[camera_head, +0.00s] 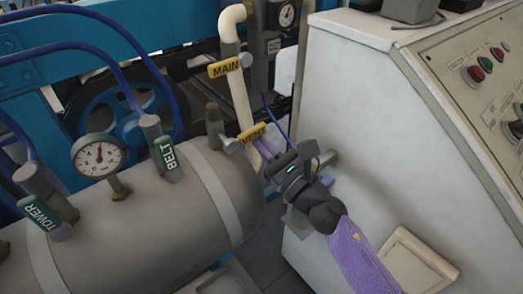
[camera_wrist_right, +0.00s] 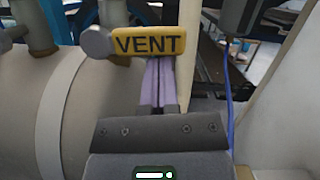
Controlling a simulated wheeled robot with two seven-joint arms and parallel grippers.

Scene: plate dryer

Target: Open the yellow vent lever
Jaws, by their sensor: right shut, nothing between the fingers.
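The yellow vent lever (camera_head: 252,132), marked VENT, sticks out to the right from a grey valve on top of the grey tank. In the right wrist view the lever (camera_wrist_right: 148,42) lies nearly level, with the round grey end of its pivot at its left. My right gripper (camera_head: 259,146) comes from the lower right, its two light purple fingers closed together and empty. In the right wrist view the fingertips (camera_wrist_right: 160,62) are at the lower edge of the lever, right of its middle. I cannot tell whether they touch it. My left gripper is out of view.
The grey tank (camera_head: 150,235) carries a gauge (camera_head: 97,155) and green BELT (camera_head: 167,158) and TOWER (camera_head: 38,214) levers. A yellow MAIN lever (camera_head: 224,67) sits by a cream pipe (camera_head: 240,95) behind the vent lever. A white control cabinet (camera_head: 350,100) stands close on the right.

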